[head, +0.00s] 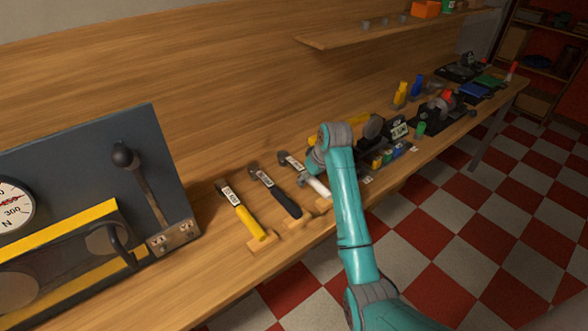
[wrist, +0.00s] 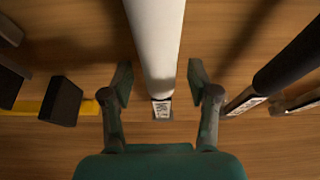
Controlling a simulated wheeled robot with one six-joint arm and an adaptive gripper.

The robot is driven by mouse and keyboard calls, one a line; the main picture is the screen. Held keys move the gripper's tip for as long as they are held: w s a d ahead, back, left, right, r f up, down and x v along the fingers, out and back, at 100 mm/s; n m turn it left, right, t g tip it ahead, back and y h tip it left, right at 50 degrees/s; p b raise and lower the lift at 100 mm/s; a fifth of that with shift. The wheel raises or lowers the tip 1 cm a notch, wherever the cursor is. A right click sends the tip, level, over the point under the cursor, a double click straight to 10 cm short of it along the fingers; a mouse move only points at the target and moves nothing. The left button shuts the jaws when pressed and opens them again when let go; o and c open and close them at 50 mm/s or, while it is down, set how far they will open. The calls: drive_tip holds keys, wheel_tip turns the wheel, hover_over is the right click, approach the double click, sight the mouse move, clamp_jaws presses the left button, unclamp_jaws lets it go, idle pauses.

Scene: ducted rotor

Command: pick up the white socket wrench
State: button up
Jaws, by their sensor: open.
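The white socket wrench (head: 316,185) lies on the wooden bench, right of a black-handled tool (head: 283,200). Its white handle (wrist: 156,40) fills the upper middle of the wrist view, with a small printed label at its lower end. My gripper (wrist: 160,76) is open, with one finger on each side of the wrench in that view. Gaps show between the fingers and the wrench, and whether the fingers are down at its height is unclear. In the head view my arm hides part of the wrench and most of the gripper.
A yellow-handled tool (head: 243,214) lies further left on the bench. A dark gauge panel (head: 165,140) with a lever stands at the left. Black fixtures and small coloured items crowd the bench to the right. A shelf (head: 345,36) overhangs the back.

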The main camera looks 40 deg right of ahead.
drive_tip(key=shift+w+f, duration=0.15)
drive_tip(key=shift+f, duration=0.15)
clamp_jaws()
drive_tip(key=shift+r, duration=0.15)
